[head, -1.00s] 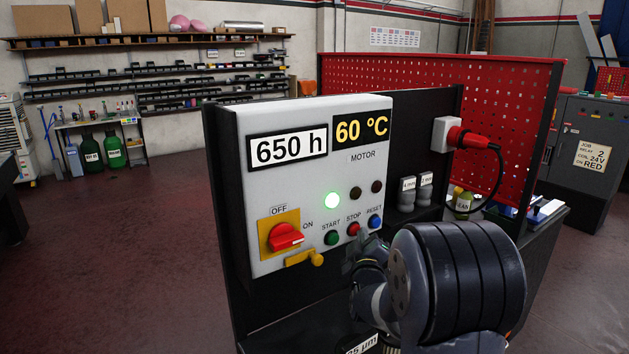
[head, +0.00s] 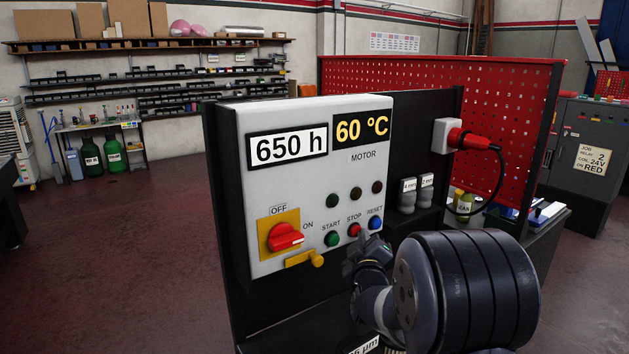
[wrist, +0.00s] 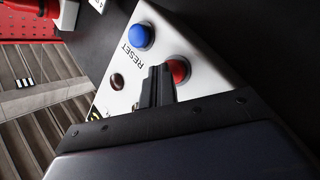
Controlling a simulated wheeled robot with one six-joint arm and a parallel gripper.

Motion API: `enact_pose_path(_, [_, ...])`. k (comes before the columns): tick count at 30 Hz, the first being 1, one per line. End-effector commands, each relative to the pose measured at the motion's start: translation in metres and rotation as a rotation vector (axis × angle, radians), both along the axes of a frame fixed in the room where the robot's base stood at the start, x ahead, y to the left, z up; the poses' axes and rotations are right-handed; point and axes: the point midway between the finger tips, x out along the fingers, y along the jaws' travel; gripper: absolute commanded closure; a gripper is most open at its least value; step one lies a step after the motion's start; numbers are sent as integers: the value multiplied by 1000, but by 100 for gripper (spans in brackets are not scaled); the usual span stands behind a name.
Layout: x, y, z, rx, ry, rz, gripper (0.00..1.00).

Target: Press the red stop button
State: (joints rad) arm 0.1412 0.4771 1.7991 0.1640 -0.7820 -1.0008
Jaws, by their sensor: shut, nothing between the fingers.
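The red stop button (head: 354,230) sits in the bottom row of the light grey control panel (head: 300,185), between the green start button (head: 332,239) and the blue reset button (head: 375,222). My gripper (head: 364,238) is shut and empty, just below and to the right of the stop button. In the wrist view my closed fingertips (wrist: 158,72) lie beside the red button (wrist: 180,70) and overlap its edge; I cannot tell whether they touch it. The blue button (wrist: 141,36) is clear of them. The round lamp (head: 332,200) above the start button is dark.
A red rotary switch (head: 285,237) on a yellow plate and a yellow padlock-like piece (head: 305,259) are on the panel's left. A red plug (head: 470,139) with a black cable sticks out at the right. A red perforated board (head: 450,100) stands behind.

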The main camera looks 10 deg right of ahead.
Motion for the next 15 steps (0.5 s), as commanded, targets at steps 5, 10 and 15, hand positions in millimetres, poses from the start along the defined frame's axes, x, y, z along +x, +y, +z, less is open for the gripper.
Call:
enact_pose_path(5, [-11, -6, -2, -1, 0, -3, 100])
enact_pose_path(10, [-27, -12, -2, 0, 0, -3, 100])
enact_pose_path(15, [-43, -19, -1, 0, -2, -3, 100])
